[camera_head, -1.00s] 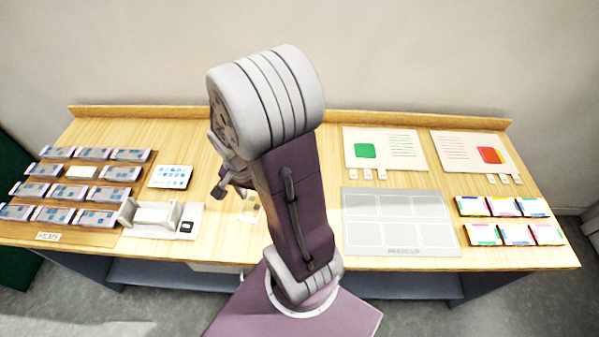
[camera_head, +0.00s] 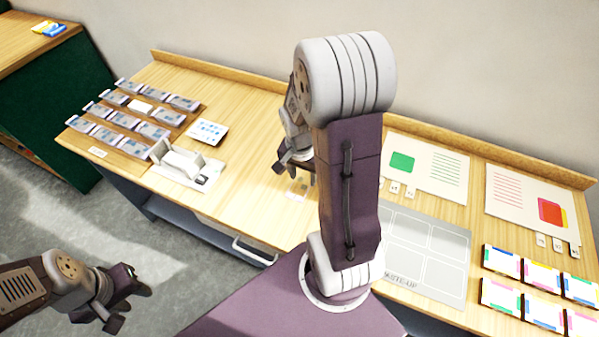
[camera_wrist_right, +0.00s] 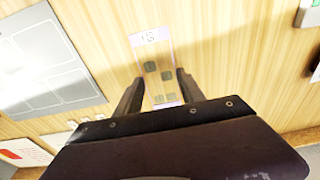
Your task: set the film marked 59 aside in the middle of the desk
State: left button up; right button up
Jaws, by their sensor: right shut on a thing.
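The film (camera_wrist_right: 155,70) is a narrow, clear strip with a pale purple edge and several dark squares. It lies between the two fingers of my right gripper (camera_wrist_right: 158,90), which is shut on it; its small label is too blurred to read surely. In the head view the film (camera_head: 298,189) shows just below my right gripper (camera_head: 293,165), over the middle of the wooden desk (camera_head: 240,190). I cannot tell whether it touches the desktop. My left gripper (camera_head: 130,307) is open and empty, low at the left over the floor.
A rack (camera_head: 177,117) with several film boxes and a white device (camera_head: 180,160) stand at the left. A grey make-up mat (camera_head: 455,240), two printed sheets (camera_head: 430,165) and several coloured boxes (camera_head: 540,280) are at the right. Bare wood surrounds the film.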

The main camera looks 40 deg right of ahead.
aim_at(299, 173)
jog(key=w+d+f, duration=0.1)
jog(key=w+f, duration=0.1)
jog(key=w, duration=0.1)
jog(key=w+d+f, duration=0.1)
jog(key=w, duration=0.1)
jog(key=shift+d+f, duration=0.25)
jog(key=shift+d, duration=0.05)
notch_tip(299, 173, down, 3)
jog(key=shift+f, duration=0.2)
jog(key=shift+w+f, duration=0.1)
jog(key=shift+f, duration=0.25)
jog(key=shift+b, duration=0.3)
